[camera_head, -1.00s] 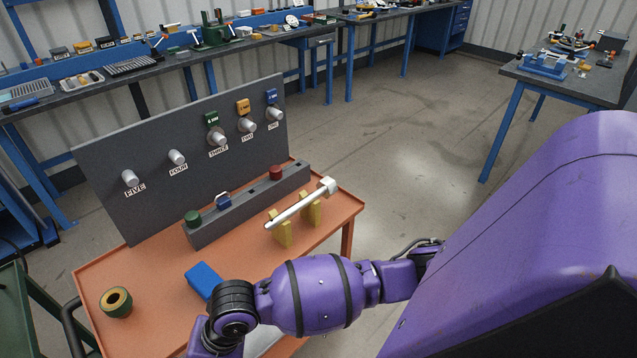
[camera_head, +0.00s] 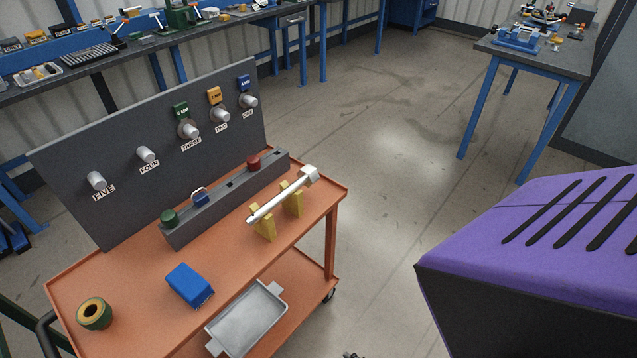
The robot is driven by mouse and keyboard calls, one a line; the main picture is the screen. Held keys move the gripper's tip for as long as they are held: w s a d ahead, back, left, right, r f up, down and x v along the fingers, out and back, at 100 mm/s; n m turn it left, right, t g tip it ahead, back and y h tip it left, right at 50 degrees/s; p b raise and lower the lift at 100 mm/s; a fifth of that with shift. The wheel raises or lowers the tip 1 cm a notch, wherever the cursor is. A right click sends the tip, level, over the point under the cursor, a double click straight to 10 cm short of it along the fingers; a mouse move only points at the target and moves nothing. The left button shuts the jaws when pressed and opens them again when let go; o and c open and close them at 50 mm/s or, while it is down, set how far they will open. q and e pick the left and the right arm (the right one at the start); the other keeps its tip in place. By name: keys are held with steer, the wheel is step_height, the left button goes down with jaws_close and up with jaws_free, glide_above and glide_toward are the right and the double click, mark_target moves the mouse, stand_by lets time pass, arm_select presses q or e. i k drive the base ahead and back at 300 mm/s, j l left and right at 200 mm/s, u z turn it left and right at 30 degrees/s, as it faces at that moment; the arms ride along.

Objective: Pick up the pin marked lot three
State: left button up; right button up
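A dark upright panel (camera_head: 130,165) stands on the orange cart and carries a row of grey round stubs labelled FIVE to ONE. The stub over the label THREE (camera_head: 190,130) has a green tag (camera_head: 181,110) above it. The stub over TWO has an orange tag (camera_head: 214,95), and the stub over ONE a blue tag (camera_head: 244,82). A grey block (camera_head: 225,200) before the panel holds a green knob (camera_head: 169,217), a blue piece with a light loop (camera_head: 200,196) and a red knob (camera_head: 253,162). No lot marking is readable, so I cannot tell which piece is the pin. Neither gripper shows.
A white-headed bar (camera_head: 283,196) rests on two yellow supports. A blue box (camera_head: 190,285) and a green-and-tan ring (camera_head: 94,313) lie on the orange cart top (camera_head: 135,300). A grey tray (camera_head: 245,320) sits on its lower shelf. Workbenches stand behind and right; the floor between is open.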

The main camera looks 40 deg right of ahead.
mark_target(308, 177)
steer(key=i+z, duration=0.1)
steer(key=z, duration=0.25)
steer(key=i+z, duration=0.15)
steer(key=z, duration=0.25)
steer(key=i+z, duration=0.1)
steer(key=z, duration=3.55)
steer(key=u, duration=3.15)
